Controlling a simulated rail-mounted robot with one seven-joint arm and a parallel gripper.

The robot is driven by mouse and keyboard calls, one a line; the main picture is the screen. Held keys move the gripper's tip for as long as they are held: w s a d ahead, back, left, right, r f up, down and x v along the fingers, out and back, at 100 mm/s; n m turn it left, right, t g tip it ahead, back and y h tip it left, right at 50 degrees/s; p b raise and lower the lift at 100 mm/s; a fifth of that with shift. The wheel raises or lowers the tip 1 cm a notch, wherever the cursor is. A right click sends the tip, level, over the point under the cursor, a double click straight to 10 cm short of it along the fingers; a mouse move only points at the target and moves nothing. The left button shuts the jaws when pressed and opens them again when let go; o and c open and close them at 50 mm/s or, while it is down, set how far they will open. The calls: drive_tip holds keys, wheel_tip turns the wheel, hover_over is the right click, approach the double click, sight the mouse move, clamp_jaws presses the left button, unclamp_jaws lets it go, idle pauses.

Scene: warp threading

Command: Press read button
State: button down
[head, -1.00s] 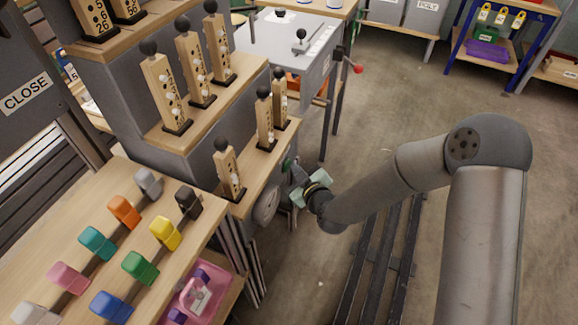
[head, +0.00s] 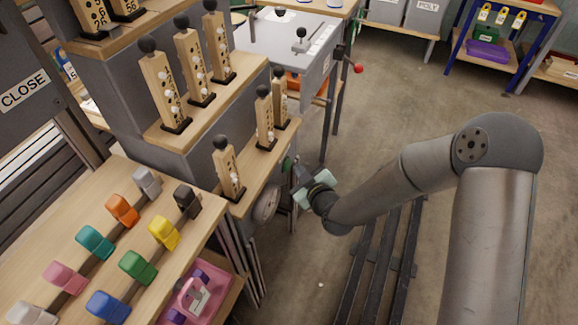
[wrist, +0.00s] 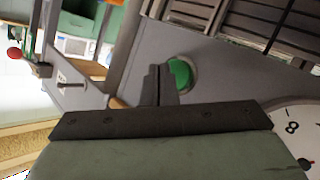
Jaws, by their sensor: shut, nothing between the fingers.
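A round green button (wrist: 181,74) in a grey ring sits on the grey machine side in the wrist view, just beyond and to the right of my fingertips. It also shows in the head view (head: 287,164), at the front face below the wooden ledge. My gripper (head: 298,172) is shut and empty, pointing at that face; it also shows in the wrist view (wrist: 160,70). The fingers overlap the button's left edge in the wrist view. I cannot tell whether they touch it. No label reading "read" shows.
A white dial (wrist: 297,128) is right of my gripper in the wrist view. Wooden numbered blocks (head: 229,170) with black knobs stand on the ledges. Coloured clips (head: 138,266) line the front-left board. A lever with a red ball (head: 358,68) is behind.

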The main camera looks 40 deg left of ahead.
drive_tip(key=shift+d, duration=0.1)
drive_tip(key=d, duration=0.2)
drive_tip(key=w+d+b, duration=0.1)
drive_tip(key=d, duration=0.1)
drive_tip(key=shift+w+d, duration=0.2)
drive_tip(key=shift+d, duration=0.2)
idle(0.9)
